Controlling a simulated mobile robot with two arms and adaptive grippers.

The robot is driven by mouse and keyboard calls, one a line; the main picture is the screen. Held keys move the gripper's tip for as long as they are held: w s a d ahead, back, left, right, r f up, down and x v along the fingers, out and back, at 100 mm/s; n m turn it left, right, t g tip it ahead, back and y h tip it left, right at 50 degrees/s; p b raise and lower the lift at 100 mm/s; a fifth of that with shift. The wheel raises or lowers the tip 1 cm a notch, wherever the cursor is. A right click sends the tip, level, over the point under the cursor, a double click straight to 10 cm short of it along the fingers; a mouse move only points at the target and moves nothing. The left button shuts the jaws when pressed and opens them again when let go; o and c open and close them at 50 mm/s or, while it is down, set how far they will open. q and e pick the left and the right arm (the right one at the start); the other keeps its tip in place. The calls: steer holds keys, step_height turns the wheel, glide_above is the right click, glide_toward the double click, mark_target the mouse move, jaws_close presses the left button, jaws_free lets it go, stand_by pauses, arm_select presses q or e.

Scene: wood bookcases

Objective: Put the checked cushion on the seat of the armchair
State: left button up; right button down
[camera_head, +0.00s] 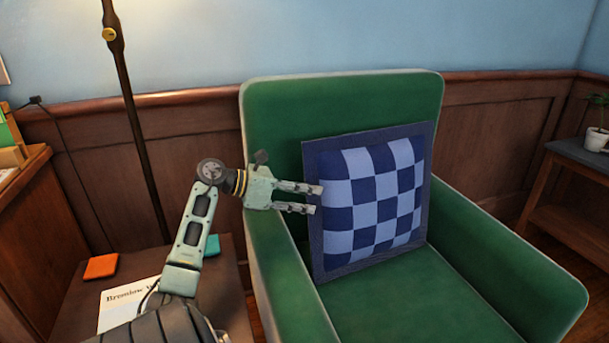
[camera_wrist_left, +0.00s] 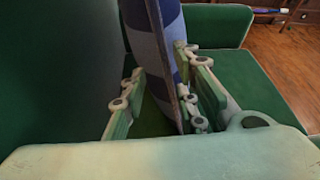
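The checked cushion (camera_head: 372,198), in light and dark blue squares with a dark border, stands upright on the seat (camera_head: 420,300) of the green armchair (camera_head: 340,100), tilted back towards the backrest. My left gripper (camera_head: 318,198) is at the cushion's left edge, over the left armrest side. In the left wrist view, the cushion (camera_wrist_left: 160,60) reaches between the spread fingers (camera_wrist_left: 160,95). Its border is close to the right finger, and a gap shows on the left finger's side. The gripper looks open. My right gripper is not in view.
A side table with a paper (camera_head: 125,303), an orange square (camera_head: 101,267) and a teal square (camera_head: 212,245) stands left of the armchair. A lamp pole (camera_head: 140,140) rises behind it. The right armrest (camera_head: 510,265) is clear. A plant (camera_head: 598,130) stands at far right.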

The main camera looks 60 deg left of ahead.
arm_select(q)
steer(key=shift+f, duration=0.1)
steer(key=shift+s, duration=0.2)
steer(key=v, duration=0.7)
steer(key=shift+s+a+r, duration=0.15)
steer(key=shift+s+r, duration=0.1)
steer(key=shift+r, duration=0.05)
stand_by(0.7)
